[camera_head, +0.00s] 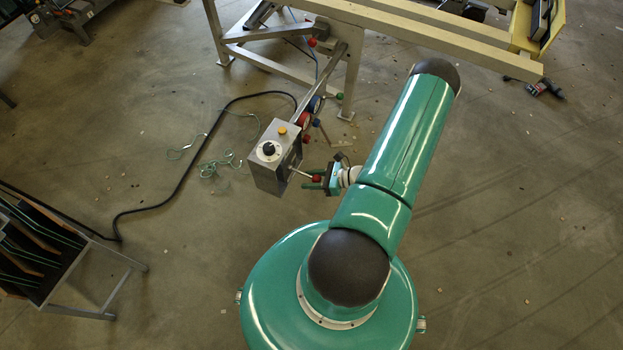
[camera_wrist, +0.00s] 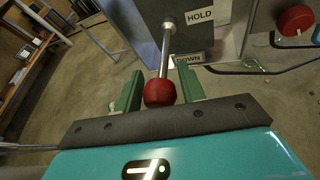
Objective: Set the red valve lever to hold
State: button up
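The red lever knob (camera_wrist: 160,92) sits between the two green fingers of my gripper (camera_wrist: 160,90) in the wrist view, close to the palm. The fingers flank it closely, and I cannot tell whether they press on it. The metal lever shaft (camera_wrist: 165,52) runs from a pivot on the grey valve box (camera_wrist: 232,45) toward my gripper, past the DOWN label (camera_wrist: 188,59). In the head view the knob (camera_head: 317,179) and my gripper (camera_head: 316,179) are right of the box (camera_head: 268,178).
The box carries a black dial (camera_head: 268,148) and an orange button (camera_head: 282,131). Another red knob (camera_wrist: 295,20) is at upper right in the wrist view. A beige frame (camera_head: 350,75) stands behind. A black cable (camera_head: 185,170) and green cord lie on the floor. A rack (camera_head: 45,255) stands left.

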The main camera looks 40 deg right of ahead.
jog(key=shift+o, duration=0.9)
jog(key=v, duration=1.3)
jog(key=shift+s+d, duration=0.2)
jog(key=shift+s, duration=0.1)
jog(key=shift+r, duration=0.1)
